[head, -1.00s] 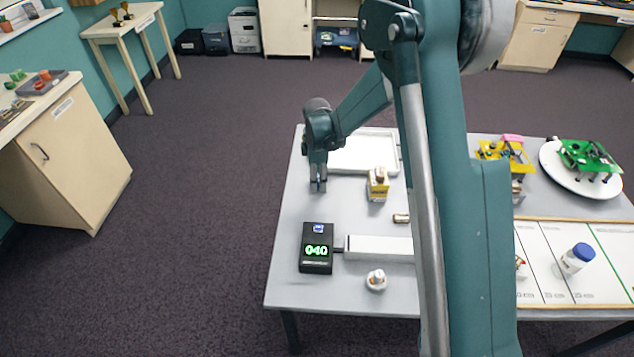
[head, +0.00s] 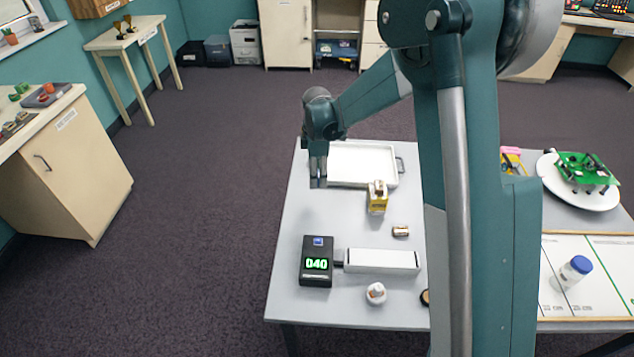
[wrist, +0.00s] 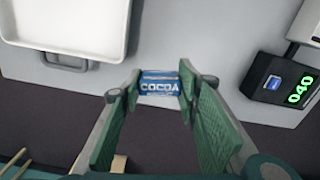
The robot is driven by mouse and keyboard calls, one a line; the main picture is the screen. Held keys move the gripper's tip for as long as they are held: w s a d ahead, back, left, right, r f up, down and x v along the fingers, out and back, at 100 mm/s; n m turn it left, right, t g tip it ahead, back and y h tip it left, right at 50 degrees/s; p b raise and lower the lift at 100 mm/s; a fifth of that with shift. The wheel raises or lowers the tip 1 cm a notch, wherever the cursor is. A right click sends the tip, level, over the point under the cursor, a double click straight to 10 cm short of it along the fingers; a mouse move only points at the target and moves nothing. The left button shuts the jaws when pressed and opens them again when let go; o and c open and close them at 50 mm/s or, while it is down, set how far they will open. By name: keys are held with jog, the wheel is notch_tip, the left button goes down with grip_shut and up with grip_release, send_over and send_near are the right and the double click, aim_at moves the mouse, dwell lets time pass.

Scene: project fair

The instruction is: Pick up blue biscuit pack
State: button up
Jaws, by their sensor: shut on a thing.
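My gripper (wrist: 160,86) is shut on a small blue pack with white "COCOA" lettering (wrist: 160,87). The pack sits between the green finger pads near their tips in the wrist view. In the head view my gripper (head: 318,183) points down over the left side of the grey table (head: 290,220). It is just left of the white tray, and the pack is too small there to make out clearly. Whether the pack is clear of the table is hard to tell.
The white tray (head: 345,180) lies at the table's back. My arm hides the table's middle.

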jog(key=shift+r, duration=0.55)
